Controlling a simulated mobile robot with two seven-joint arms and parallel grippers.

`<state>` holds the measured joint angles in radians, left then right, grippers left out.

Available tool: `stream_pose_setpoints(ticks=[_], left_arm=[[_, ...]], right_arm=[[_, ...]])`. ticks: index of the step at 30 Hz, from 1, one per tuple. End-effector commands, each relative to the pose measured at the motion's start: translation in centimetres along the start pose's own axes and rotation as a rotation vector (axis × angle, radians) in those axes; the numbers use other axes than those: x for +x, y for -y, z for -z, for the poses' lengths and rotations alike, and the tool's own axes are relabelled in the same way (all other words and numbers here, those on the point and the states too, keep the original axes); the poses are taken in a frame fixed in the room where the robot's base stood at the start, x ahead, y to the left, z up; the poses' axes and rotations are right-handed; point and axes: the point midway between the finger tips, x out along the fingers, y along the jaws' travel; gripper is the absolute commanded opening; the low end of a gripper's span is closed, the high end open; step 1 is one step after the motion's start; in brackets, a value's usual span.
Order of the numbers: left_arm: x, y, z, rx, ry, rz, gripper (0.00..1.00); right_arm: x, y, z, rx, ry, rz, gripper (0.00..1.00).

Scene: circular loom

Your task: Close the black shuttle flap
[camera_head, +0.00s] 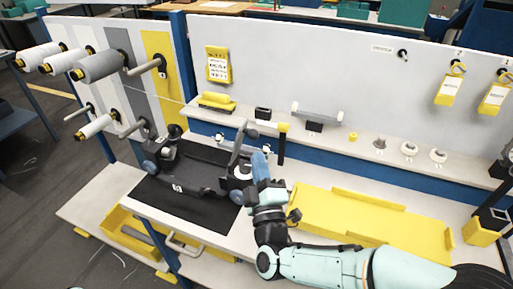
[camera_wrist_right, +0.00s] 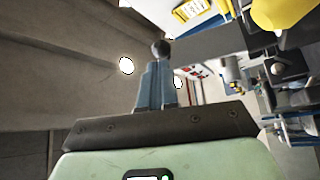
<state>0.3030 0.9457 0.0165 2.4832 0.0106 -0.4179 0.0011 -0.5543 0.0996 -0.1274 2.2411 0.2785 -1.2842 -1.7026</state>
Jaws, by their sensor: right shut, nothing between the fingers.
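The black shuttle (camera_head: 200,172) lies on a black mat (camera_head: 185,208) on the workbench, with grey round parts at both ends. A dark narrow piece, apparently the flap (camera_head: 238,146), stands raised and tilted at its right end. My right gripper (camera_head: 259,158) is shut and empty, its blue-grey fingers pointing up just right of the raised piece. A gap between them cannot be made out. The right wrist view shows the closed fingers (camera_wrist_right: 158,88) with a dark round knob (camera_wrist_right: 160,48) at their tips; whether they touch is unclear. My left gripper is out of view.
A yellow tray (camera_head: 365,222) lies right of my right gripper. A shelf (camera_head: 340,146) with small parts runs behind the bench. White and grey spools (camera_head: 98,66) stick out from the left panel. A yellow bin (camera_head: 125,236) sits below left.

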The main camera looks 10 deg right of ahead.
Motion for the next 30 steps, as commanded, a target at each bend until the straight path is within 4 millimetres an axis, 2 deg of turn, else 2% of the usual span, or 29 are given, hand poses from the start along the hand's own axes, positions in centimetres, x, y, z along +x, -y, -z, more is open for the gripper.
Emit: stream_pose_setpoints(ticks=[3, 9, 23, 30], left_arm=[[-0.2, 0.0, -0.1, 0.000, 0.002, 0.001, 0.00], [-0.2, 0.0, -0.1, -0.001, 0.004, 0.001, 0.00], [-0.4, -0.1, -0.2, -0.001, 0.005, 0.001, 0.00], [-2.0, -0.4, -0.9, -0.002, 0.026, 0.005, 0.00]], right_arm=[[2.0, 0.0, 0.0, 0.000, 0.001, 0.000, 0.00], [3.6, 0.0, 0.0, 0.001, 0.000, 0.001, 0.00], [3.9, 0.0, 0.0, -0.003, 0.000, 0.003, 0.00], [5.6, -0.2, 0.5, -0.057, 0.001, 0.040, 0.00]])
